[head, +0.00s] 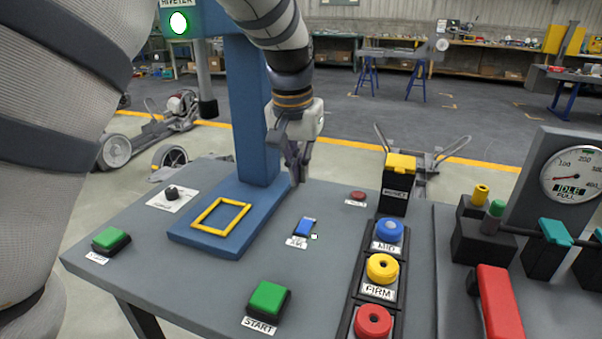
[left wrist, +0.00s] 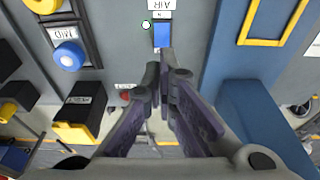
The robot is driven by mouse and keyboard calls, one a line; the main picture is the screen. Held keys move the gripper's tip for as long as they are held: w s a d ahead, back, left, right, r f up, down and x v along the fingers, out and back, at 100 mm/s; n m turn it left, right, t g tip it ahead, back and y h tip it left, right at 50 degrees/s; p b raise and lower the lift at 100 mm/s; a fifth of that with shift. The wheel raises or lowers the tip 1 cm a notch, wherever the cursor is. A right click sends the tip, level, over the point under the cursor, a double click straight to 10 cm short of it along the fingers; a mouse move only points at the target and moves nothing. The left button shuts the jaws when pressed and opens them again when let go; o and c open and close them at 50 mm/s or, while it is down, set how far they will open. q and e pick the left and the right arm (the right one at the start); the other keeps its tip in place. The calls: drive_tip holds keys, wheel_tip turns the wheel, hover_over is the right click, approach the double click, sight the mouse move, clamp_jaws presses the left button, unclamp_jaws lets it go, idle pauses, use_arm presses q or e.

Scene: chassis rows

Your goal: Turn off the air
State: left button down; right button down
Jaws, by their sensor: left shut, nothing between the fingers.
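The air switch is a small blue rocker (head: 305,227) with a white label below it, on the grey bench top. In the left wrist view the blue rocker (left wrist: 162,34) shows upside down under a label reading AIR (left wrist: 160,5). A small pale light (head: 314,237) beside it looks lit, also in the left wrist view (left wrist: 146,24). My left gripper (head: 297,180) is shut and empty, pointing down above the bench, behind the rocker in the head view and apart from it. In the left wrist view its fingertips (left wrist: 166,58) lie just below the rocker. My right gripper is not in view.
A red button (head: 357,196), black-and-yellow box (head: 398,180), MID button (head: 389,231), FIRM button (head: 382,268) and green START button (head: 268,300) surround the rocker.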

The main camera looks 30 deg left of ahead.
sight(308, 223)
use_arm(q)
drive_tip(key=n, duration=0.6)
drive_tip(key=w+n+b, duration=0.1)
drive_tip(key=n, duration=0.5)
drive_tip(key=w+n+g, duration=0.1)
drive_tip(key=n, duration=0.5)
drive_tip(key=shift+w+a+r+b, duration=0.1)
drive_tip(key=shift+a+r+b, duration=0.1)
drive_tip(key=shift+r+b, duration=0.1)
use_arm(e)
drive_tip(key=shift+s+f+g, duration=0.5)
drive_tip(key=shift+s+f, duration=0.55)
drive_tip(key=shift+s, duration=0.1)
use_arm(q)
drive_tip(key=f, duration=0.4)
drive_tip(key=w+f, duration=0.1)
drive_tip(key=f, duration=0.9)
drive_tip(key=shift+w+a+b, duration=0.2)
drive_tip(key=shift+w+b, duration=0.1)
drive_tip(key=shift+w, duration=0.05)
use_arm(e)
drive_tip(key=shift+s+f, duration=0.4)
